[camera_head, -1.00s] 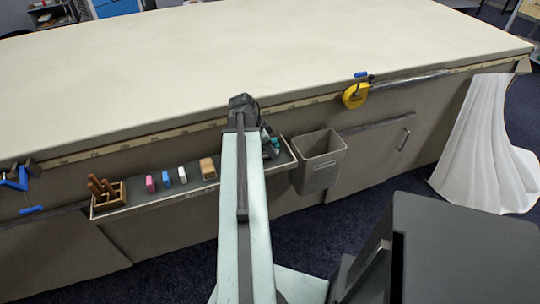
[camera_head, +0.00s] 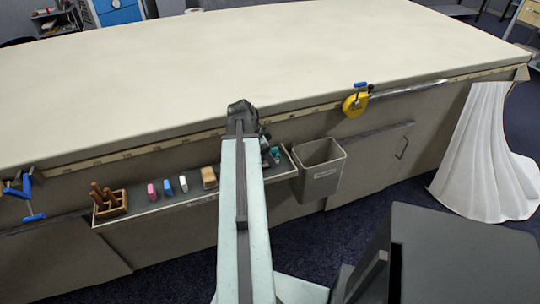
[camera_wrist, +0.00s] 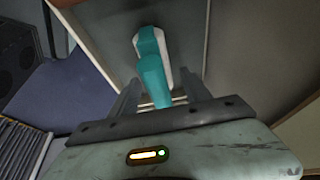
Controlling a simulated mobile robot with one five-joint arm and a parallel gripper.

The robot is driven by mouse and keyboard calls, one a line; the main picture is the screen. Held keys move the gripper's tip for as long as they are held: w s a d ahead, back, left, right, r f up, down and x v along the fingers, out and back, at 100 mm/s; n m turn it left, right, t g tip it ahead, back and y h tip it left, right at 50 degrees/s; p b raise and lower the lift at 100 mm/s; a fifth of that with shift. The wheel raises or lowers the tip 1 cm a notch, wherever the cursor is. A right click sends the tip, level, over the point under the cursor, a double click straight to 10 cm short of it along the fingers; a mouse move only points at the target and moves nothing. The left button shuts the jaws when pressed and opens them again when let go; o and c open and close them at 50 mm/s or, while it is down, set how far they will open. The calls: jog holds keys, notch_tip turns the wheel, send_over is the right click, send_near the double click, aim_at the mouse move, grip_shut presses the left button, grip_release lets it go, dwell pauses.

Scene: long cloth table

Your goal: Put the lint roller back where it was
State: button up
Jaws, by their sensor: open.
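The lint roller, a teal and white thing (camera_wrist: 152,66), lies between my gripper's two fingers in the wrist view. Its teal handle points toward the gripper body and its white end points away. My gripper (camera_wrist: 158,88) is open around the handle, with a finger on either side. In the head view a bit of teal (camera_head: 275,154) shows at the right end of the narrow shelf (camera_head: 160,206), just right of my arm. My arm hides most of the gripper and that part of the shelf there.
A grey bin (camera_head: 319,172) hangs right of the shelf. The tabletop (camera_head: 250,65) is clear.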

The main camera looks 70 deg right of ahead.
jog(key=p+v, duration=0.8)
jog(key=v, duration=0.2)
jog(key=shift+r+p, duration=0.35)
jog(key=shift+p, duration=0.05)
jog(key=shift+w+f, duration=0.1)
jog(key=shift+a, duration=0.1)
jog(key=w+a+f+n+t, duration=0.1)
jog(key=w+a+n, duration=0.5)
jog(key=w+a, duration=0.45)
jog(key=w+a+n+t, duration=0.1)
jog(key=w+a+n, duration=0.6)
jog(key=w, duration=0.6)
jog(key=w+a+n+y, duration=0.1)
jog(key=w+a+n, duration=0.3)
jog(key=a, duration=0.8)
jog(key=w+a+n+t+y, duration=0.1)
jog(key=w+a+n, duration=0.35)
jog(key=a, duration=0.85)
jog(key=w+a+n+y, duration=0.1)
jog(key=a+n, duration=0.6)
jog(key=a, duration=0.5)
notch_tip(320, 180, up, 6)
jog(key=p, duration=0.7)
jog(key=shift+w+r, duration=0.15)
jog(key=shift+r, duration=0.05)
